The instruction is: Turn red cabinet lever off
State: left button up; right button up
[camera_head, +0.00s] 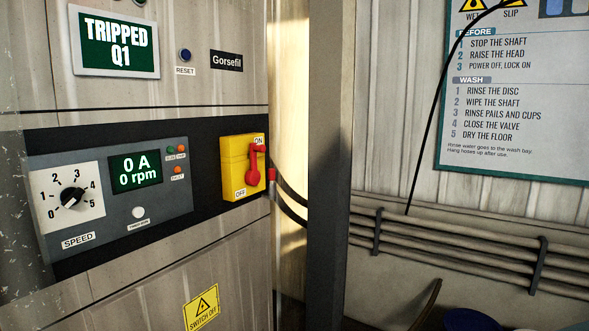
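The red lever (254,165) sits on a yellow switch box (237,170) on the cabinet (165,130) front. The box has an ON label at its top and an OFF label at its bottom. Neither of my grippers is in view.
A display (115,43) reads TRIPPED Q1. A blue reset button (185,55) is right of it. A speed knob (73,197) and a 0 A, 0 rpm display (136,171) are left of the switch. A dark post (328,170) and pipes (455,240) stand to the right.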

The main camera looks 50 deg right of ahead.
aim_at(252, 178)
jog(key=z, duration=1.3)
jog(key=i+l+z, duration=0.3)
jog(key=i, duration=0.65)
jog(key=i+j+z, duration=0.15)
jog(key=i+z, duration=0.2)
jog(key=i, duration=0.55)
